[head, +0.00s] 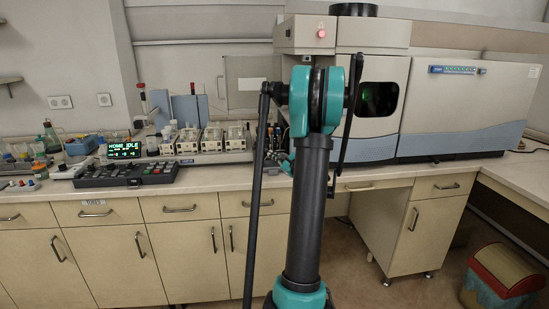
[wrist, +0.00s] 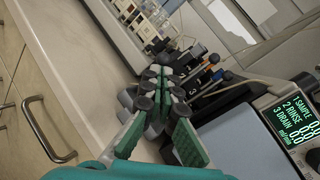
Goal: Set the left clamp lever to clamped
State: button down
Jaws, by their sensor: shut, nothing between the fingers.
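In the wrist view a small pump-like unit with black-knobbed clamp levers (wrist: 213,58) stands beyond my fingers. Labels on its dark blocks are small, and I cannot tell which lever is the left one or how it is set. My gripper (wrist: 160,105) is shut and empty, with its green-padded fingers close to the grey and black parts at the unit's near side. Whether it touches them I cannot tell. In the head view my own arm hides the gripper and most of the unit.
A blue-grey box with a lit display (wrist: 295,115) reading sample, rinse and drain stands right of the fingers. A large spectrometer (head: 455,105) fills the bench's right. A black control panel (head: 125,174) lies at left. Drawer handles (wrist: 45,135) protrude below the bench edge.

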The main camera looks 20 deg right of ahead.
jog(key=shift+w+r+g, duration=0.1)
jog(key=shift+r+g, duration=0.3)
jog(key=shift+w+d+r+m, duration=0.1)
jog(key=shift+w+r+m, duration=0.05)
jog(key=shift+r+m, duration=0.25)
jog(key=w+d+r+m+g, duration=0.1)
jog(key=w+r+m+g, duration=0.1)
jog(key=r+g, duration=0.3)
jog(key=shift+w+g, duration=0.7)
jog(key=shift+w, duration=0.2)
jog(key=shift+w+d+r+m+g, duration=0.15)
jog(key=shift+w+r+m+g, duration=0.15)
jog(key=shift+w+g, duration=0.2)
jog(key=shift+w+d+r+m+g, duration=0.15)
jog(key=shift+w+r+m+g, duration=0.15)
jog(key=shift+w+g, duration=0.2)
dwell(0.8)
jog(key=shift+w+d+r, duration=0.2)
jog(key=shift+w+r, duration=0.1)
jog(key=shift+w, duration=0.35)
dwell(1.3)
